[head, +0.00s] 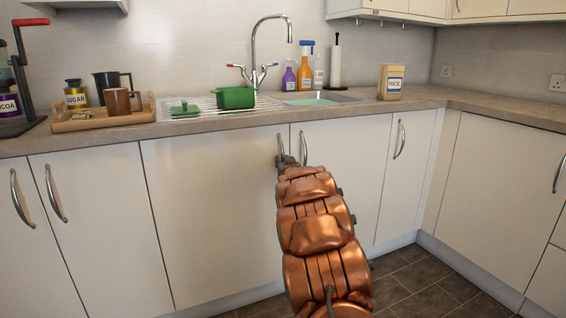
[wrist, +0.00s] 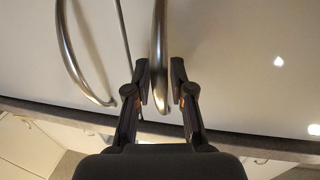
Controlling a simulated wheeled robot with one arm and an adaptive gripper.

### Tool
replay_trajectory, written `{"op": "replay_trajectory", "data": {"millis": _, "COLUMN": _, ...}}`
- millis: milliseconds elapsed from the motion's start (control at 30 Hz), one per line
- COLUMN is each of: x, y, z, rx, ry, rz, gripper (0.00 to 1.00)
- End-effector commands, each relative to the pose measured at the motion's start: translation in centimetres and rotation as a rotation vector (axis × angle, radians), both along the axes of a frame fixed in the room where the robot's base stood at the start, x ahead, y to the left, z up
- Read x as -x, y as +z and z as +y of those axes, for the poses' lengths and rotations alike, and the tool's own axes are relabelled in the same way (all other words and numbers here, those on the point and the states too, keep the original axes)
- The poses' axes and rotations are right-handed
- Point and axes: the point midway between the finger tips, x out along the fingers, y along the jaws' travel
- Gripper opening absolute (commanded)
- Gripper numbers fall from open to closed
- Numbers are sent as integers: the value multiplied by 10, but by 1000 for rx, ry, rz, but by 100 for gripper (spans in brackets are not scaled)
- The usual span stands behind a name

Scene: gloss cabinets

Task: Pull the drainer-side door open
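The drainer-side door (head: 210,215) is a white cabinet front below the draining board (head: 195,108). It looks shut, flush with its neighbours. Its curved metal handle (head: 280,145) is at the door's upper right edge. My gripper (head: 287,160) is at this handle in the head view, its fingers small and partly hidden by my copper arm. In the wrist view, the handle (wrist: 159,45) runs between the two fingers of my gripper (wrist: 161,85). The fingers are apart, with a narrow gap on each side of the handle.
The neighbouring door (head: 345,150) has its own handle (head: 303,148) close by on the right; that handle also shows at left in the wrist view (wrist: 75,60). The worktop edge (head: 220,124) overhangs above. Dark tiled floor (head: 420,285) is clear at lower right.

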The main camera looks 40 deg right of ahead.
Motion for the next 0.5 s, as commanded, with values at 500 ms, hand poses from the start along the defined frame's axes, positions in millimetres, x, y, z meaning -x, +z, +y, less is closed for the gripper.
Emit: {"op": "replay_trajectory", "data": {"millis": 500, "x": 0, "y": 0, "z": 0, "rx": 0, "ry": 0, "rz": 0, "gripper": 0}}
